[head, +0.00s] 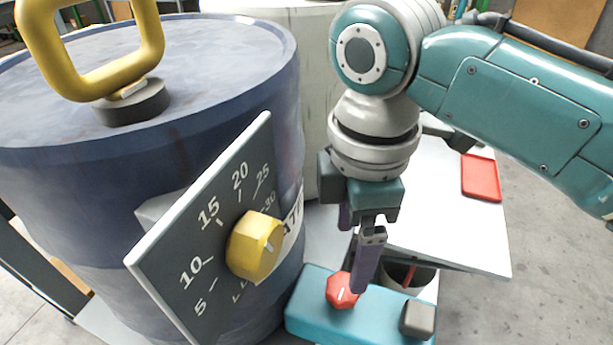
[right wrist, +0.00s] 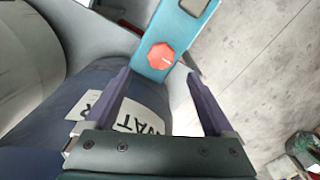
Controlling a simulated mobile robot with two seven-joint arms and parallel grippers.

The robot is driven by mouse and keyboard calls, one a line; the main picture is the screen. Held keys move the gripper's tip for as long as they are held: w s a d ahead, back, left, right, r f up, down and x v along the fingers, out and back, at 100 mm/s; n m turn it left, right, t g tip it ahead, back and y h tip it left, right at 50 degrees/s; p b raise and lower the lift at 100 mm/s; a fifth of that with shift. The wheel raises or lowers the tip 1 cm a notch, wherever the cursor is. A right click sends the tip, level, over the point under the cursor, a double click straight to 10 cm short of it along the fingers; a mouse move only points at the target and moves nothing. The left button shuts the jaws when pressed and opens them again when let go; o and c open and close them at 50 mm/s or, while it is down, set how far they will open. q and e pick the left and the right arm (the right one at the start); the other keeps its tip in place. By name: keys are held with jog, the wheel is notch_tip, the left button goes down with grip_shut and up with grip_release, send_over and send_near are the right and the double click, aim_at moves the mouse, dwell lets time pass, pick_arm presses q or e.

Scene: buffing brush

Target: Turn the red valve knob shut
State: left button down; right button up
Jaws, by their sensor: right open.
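The red valve knob (head: 342,290) is a small faceted knob with a white line on its face. It sits on a teal block (head: 307,308) at the bottom of the head view. In the right wrist view the red knob (right wrist: 161,57) appears ahead, between and beyond the fingertips, on the teal block (right wrist: 178,22). My right gripper (head: 352,258) points down at the knob; a finger overlaps it in the head view. In the right wrist view the right gripper (right wrist: 158,78) is open and empty. I see no contact with the knob. My left gripper is out of view.
A blue drum (head: 60,190) stands at left, with a dial plate (head: 170,262), a yellow knob (head: 255,246) and a yellow handle (head: 88,85). A grey button (head: 418,318) is on the teal block. A white table (head: 450,225) with a red tray (head: 481,178) is at right.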

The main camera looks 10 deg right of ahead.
aim_at(345, 286)
notch_tip(345, 286, down, 9)
jog(key=b, duration=0.4)
jog(key=shift+s+r, duration=0.1)
jog(key=shift+r, duration=0.05)
jog(key=c, duration=1.4)
